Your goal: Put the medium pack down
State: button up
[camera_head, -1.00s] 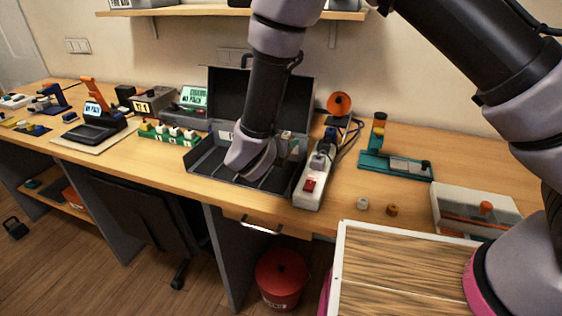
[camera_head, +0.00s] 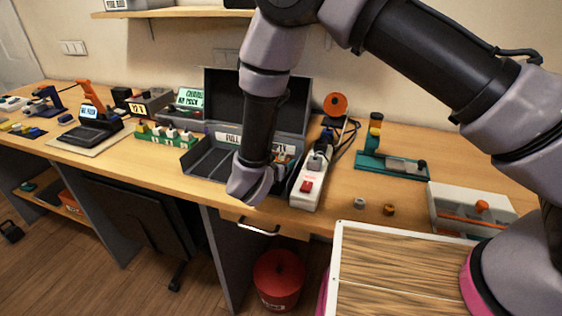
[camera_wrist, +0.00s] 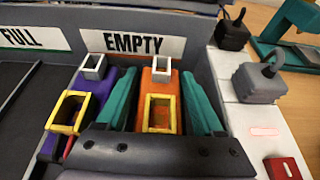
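An orange pack (camera_wrist: 160,88) with a yellow frame on its near end and a grey piece at its far end stands between the teal fingers of my gripper (camera_wrist: 160,76) in the wrist view. A purple pack (camera_wrist: 86,97) with a yellow frame is just left of the left finger. Both show in front of the EMPTY label (camera_wrist: 133,43) of the open dark case (camera_head: 208,165). I cannot tell whether the orange pack touches the case floor.
The FULL label (camera_wrist: 28,38) marks the left side of the case, where the floor looks bare. A white power strip (camera_head: 308,185) with a red switch and grey plug stands right of the case. A teal stand (camera_head: 392,165) and two small cylinders (camera_head: 374,205) are farther right.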

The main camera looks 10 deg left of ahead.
jog(key=shift+r, duration=0.25)
jog(key=v, duration=1.2)
jog(key=w+d+r+m+g+h, duration=0.3)
jog(key=w+d+r+m+g, duration=0.15)
jog(key=d+r+m, duration=0.65)
jog(key=w+d+r+m+g+h, duration=0.2)
jog(key=w+d+r+m+g, duration=0.35)
jog(key=d, duration=0.95)
jog(key=s+d+r+m+t+y, duration=0.2)
jog(key=s+d+r+m+y, duration=0.2)
jog(key=d+r+m, duration=0.4)
jog(key=s+d+r+m+t+y, duration=0.1)
jog(key=s+d+r+m+y, duration=0.3)
jog(key=m, duration=1)
jog(key=s+d+r, duration=0.3)
jog(key=d+r, duration=0.2)
jog(key=r, duration=0.2)
jog(key=shift+m+t, duration=0.35)
jog(key=shift+t, duration=0.05)
